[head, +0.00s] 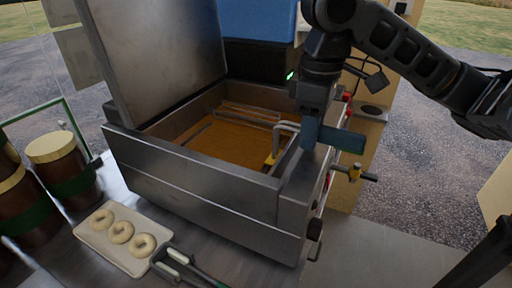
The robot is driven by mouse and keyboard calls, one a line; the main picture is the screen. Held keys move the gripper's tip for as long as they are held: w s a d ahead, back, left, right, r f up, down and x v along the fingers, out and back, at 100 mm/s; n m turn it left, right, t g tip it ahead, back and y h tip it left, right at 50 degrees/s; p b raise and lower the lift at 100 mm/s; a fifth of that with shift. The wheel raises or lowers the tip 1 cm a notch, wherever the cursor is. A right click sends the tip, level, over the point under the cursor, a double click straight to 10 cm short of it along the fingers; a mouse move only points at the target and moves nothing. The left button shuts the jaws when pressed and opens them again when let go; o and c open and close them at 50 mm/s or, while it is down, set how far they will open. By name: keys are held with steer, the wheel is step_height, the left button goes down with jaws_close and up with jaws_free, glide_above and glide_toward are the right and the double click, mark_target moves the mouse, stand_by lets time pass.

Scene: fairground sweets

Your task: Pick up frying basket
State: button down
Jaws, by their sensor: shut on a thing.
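The frying basket (287,127) sits in the open metal fryer, with its grey wire handle bent over the right rim. Its lower mesh part is hard to make out in the amber oil. My gripper (310,142) reaches down from the upper right to the fryer's right rim. It is shut at the handle end, beside a teal, blocky piece that sticks out to the right. The fingers hide part of the handle, and the exact contact is not clear.
The fryer (190,180) has its lid (160,55) raised at the back left. A tap (355,173) and knobs stick out on its right. A tray (97,238) with three pale dough rings, tongs (178,262) and brown jars (65,165) stand at front left.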

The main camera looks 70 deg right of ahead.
steer(key=shift+r, duration=0.15)
step_height(320, 180, up, 17)
steer(key=p, duration=0.2)
step_height(320, 180, down, 9)
steer(key=b, duration=1)
steer(key=shift+r+b, duration=0.2)
steer(key=shift+b, duration=0.15)
steer(key=shift+s+r+p, duration=0.2)
steer(key=shift+s+p, duration=0.05)
steer(key=shift+p, duration=0.1)
steer(key=shift+s+p, duration=0.55)
steer(key=shift+s, duration=0.8)
steer(key=shift+p, duration=0.3)
steer(key=shift+f, duration=0.15)
